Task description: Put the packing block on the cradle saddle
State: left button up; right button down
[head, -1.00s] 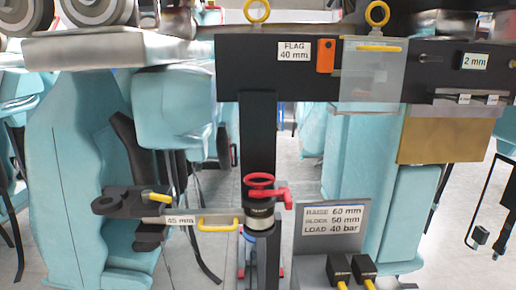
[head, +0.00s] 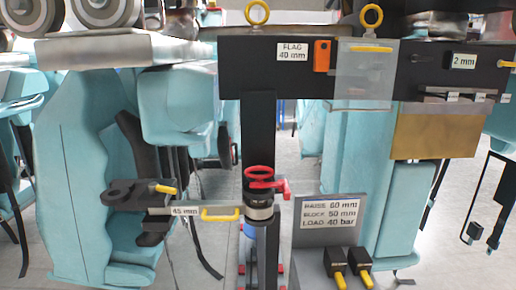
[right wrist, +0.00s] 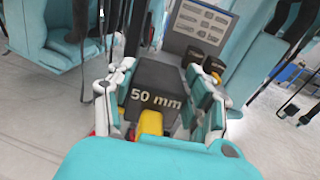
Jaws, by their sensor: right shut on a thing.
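The packing block (right wrist: 155,88) is dark grey, marked "50 mm", with a yellow handle at its near end. In the right wrist view my right gripper (right wrist: 156,101) is shut on it, with a finger on each side. Neither the held block nor my grippers show in the head view. I cannot tell for sure which part is the cradle saddle. A dark upright post with a jack and red ring (head: 260,171) stands mid-view in the head view.
A grey sign stand (head: 311,241) reads raise 60, block 50, load 40 bar. Two dark blocks with yellow handles (head: 337,264) sit at its foot. Teal seats flank both sides. A dark beam (head: 251,69) crosses above.

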jog(key=shift+s+d+f+n+g+y, duration=0.1)
jog(key=shift+d+f+n+g+y, duration=0.05)
jog(key=shift+d+n+y, duration=0.3)
jog(key=shift+s+d+f+n+g+y, duration=0.15)
jog(key=shift+d+n+y, duration=0.1)
jog(key=shift+d+y, duration=0.3)
jog(key=s+r, duration=0.1)
jog(key=r, duration=0.1)
jog(key=s+r, duration=0.1)
jog(key=r, duration=0.1)
jog(key=s+r, duration=0.1)
jog(key=r, duration=0.1)
jog(key=shift+a, duration=0.2)
jog(key=shift+s+a+r+h, duration=0.3)
jog(key=shift+s+r, duration=0.45)
jog(key=shift+r, duration=0.05)
jog(key=shift+w+r+m+h, duration=0.1)
jog(key=shift+m+h, duration=0.2)
jog(key=shift+m, duration=0.1)
jog(key=r+m+h+p, duration=0.1)
jog(key=r, duration=0.1)
jog(key=r+h+p, duration=0.1)
jog(key=p, duration=0.1)
jog(key=w+r+m+h+p, duration=0.1)
jog(key=r+h, duration=0.1)
jog(key=shift+d+r+m+t+p, duration=0.1)
jog(key=shift+r+m+t+p, duration=0.2)
jog(key=shift+t+p, duration=0.1)
